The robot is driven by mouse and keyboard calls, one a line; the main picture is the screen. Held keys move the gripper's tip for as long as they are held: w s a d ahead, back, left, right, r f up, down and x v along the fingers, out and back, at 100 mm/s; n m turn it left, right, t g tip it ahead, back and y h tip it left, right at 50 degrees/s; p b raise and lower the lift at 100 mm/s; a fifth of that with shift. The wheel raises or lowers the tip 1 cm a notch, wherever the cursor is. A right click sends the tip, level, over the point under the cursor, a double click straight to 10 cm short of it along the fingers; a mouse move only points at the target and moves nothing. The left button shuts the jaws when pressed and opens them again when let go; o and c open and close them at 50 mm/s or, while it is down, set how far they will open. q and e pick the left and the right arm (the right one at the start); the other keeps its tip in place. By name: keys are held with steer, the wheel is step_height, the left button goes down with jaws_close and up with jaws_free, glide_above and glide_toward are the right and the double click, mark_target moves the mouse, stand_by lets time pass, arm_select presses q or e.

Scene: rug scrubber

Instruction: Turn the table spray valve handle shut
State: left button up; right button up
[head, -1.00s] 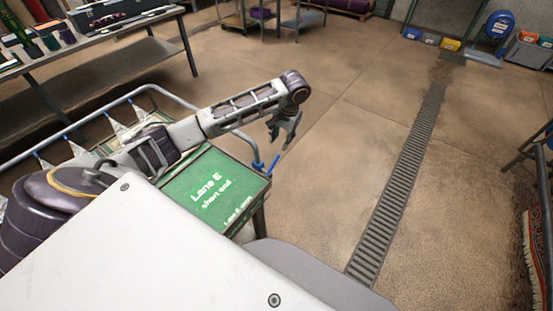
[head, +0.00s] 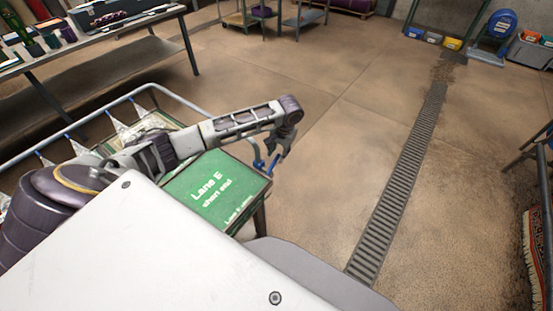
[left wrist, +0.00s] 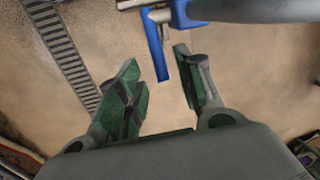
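The blue valve handle (head: 259,164) is on the pipework at the right end of the table with the green panel (head: 213,192). In the left wrist view the blue handle (left wrist: 156,58) is a flat lever beside a grey pipe, and its free end reaches into the gap between my fingertips. My left gripper (head: 277,150) is right at the handle in the head view. In the left wrist view my left gripper (left wrist: 158,75) is open, with a finger on either side of the lever's end. I cannot tell whether either finger touches it. My right gripper is not in view.
A grey tube rail (head: 110,105) runs around the table, with several spray nozzles along it. A workbench (head: 110,32) stands at the back left. A floor drain grate (head: 400,185) crosses the clear brown floor at the right. A rolled rug (head: 538,240) is at the right edge.

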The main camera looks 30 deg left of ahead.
mark_target(277, 158)
arm_select(q)
steer(key=shift+a+f, duration=0.25)
steer(key=shift+f, duration=1.05)
steer(key=shift+a+f, duration=0.2)
steer(key=shift+f, duration=1.05)
jaws_close()
